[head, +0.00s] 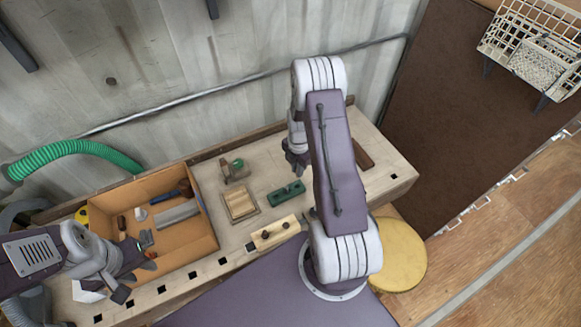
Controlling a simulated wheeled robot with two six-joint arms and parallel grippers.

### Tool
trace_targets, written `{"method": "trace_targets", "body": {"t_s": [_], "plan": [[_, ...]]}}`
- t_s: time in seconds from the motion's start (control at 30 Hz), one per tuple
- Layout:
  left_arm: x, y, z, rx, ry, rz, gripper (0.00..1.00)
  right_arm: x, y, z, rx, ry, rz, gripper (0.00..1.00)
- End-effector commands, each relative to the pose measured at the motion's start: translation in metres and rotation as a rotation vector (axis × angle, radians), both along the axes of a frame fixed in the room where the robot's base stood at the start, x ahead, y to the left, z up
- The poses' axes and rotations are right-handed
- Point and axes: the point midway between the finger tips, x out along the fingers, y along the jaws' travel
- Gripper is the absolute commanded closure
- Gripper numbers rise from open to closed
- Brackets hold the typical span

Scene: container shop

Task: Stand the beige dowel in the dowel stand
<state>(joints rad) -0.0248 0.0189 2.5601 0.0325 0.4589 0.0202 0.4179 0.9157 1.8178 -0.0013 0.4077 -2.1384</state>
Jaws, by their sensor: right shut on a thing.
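My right gripper (297,166) hangs over the back part of the workbench, behind the green block. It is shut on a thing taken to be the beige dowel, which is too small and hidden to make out. A green block (286,193) with dark holes lies on the bench just in front of that gripper. It looks like the dowel stand, but I cannot be sure. My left gripper (137,279) is at the front of the cardboard box, with its fingers apart and nothing seen between them.
The cardboard box (205,240) holds several tools. A wooden tray (240,204), a small green-and-brown device (235,170) and a pale wooden block (274,233) with dark knobs stand on the workbench (375,135). A yellow round stool (402,255) is at the right. My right arm hides part of the bench.

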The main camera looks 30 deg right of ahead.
Motion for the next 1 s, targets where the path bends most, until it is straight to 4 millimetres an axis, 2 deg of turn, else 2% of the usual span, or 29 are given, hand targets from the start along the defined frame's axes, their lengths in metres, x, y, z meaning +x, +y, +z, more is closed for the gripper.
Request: {"method": "trace_targets", "body": {"t_s": [0.27,0.7,1.0], "plan": [[0.000,0.000,-0.010,0.000,0.000,0.000,0.64,0.000,0.000,-0.011,0.000,0.000,0.001,1.00],[0.000,0.000,-0.047,0.000,0.000,0.000,0.64,0.000,0.001,-0.057,0.000,0.001,0.002,1.00],[0.000,0.000,-0.047,0.000,0.000,0.000,0.64,0.000,0.000,-0.058,0.000,0.000,0.002,1.00]]}}
